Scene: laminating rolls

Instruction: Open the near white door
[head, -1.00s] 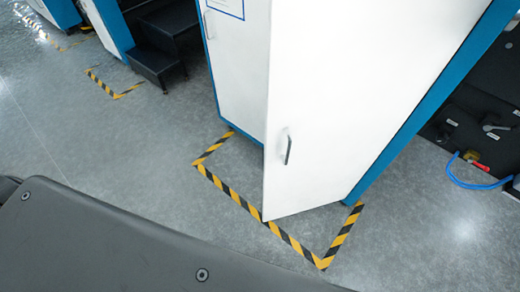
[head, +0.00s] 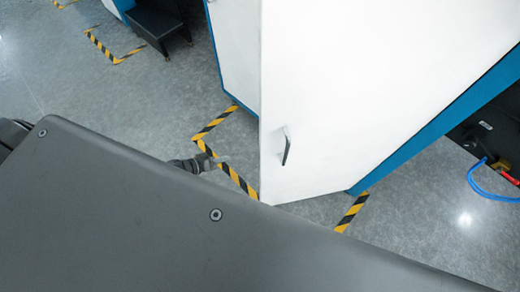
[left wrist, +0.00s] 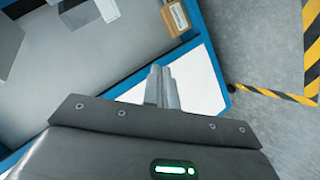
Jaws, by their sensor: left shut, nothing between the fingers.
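The near white door (head: 345,110) stands ajar in the head view, its free edge out over the striped floor tape. Its metal handle (head: 286,146) is on the outer face near that free edge. My left gripper (head: 207,162) shows only as a small dark piece left of the door's free edge, apart from the handle in the picture. In the left wrist view its fingers (left wrist: 161,84) are shut and empty, in front of a blue-framed cabinet opening (left wrist: 213,48). Whether they touch the door cannot be told. My right gripper is not in view.
Inside the cabinet are a cardboard box (left wrist: 186,17) and grey boxes (left wrist: 92,52). Yellow-black tape (head: 236,178) marks the floor. A black step (head: 157,25) stands at the back left. A blue hose (head: 490,190) lies at right.

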